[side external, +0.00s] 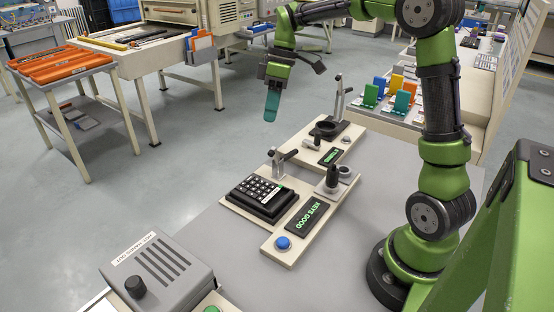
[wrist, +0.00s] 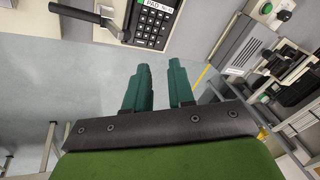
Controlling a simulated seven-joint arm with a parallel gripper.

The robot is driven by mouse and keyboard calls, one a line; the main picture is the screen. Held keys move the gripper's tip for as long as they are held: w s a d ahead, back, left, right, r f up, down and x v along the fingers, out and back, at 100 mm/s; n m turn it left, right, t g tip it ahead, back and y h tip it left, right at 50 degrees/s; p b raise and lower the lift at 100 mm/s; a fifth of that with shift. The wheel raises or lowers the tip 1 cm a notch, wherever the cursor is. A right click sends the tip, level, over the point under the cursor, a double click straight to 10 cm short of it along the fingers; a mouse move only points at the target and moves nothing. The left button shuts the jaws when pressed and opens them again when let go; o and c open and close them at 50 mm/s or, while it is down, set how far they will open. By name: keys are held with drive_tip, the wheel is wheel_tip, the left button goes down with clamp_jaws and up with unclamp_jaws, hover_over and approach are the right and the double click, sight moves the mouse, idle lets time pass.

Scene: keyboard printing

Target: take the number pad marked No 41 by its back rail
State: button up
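My gripper (side external: 271,106) is in the air behind the fixture, apart from the pad. Its teal fingers (wrist: 160,85) are spread with nothing between them.
A panel reading "KEYS GOOD" (side external: 306,217) and a blue button (side external: 283,243) sit right of the pad. A second fixture (side external: 346,139) with a clamp stands behind. A grey box with a black knob (side external: 158,272) is at the front left. Open floor lies left of the table.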

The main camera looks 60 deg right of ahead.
drive_tip(key=s+a+n+h, duration=0.3)
drive_tip(key=s+a+n, duration=0.3)
drive_tip(key=n, duration=0.6)
hover_over(282, 200)
drive_tip(key=shift+h, duration=0.4)
drive_tip(key=f, duration=1.4)
drive_tip(key=shift+s+d+f, duration=0.2)
drive_tip(key=shift+w+a+f, duration=0.15)
drive_tip(key=shift+f, duration=2.55)
clamp_jaws()
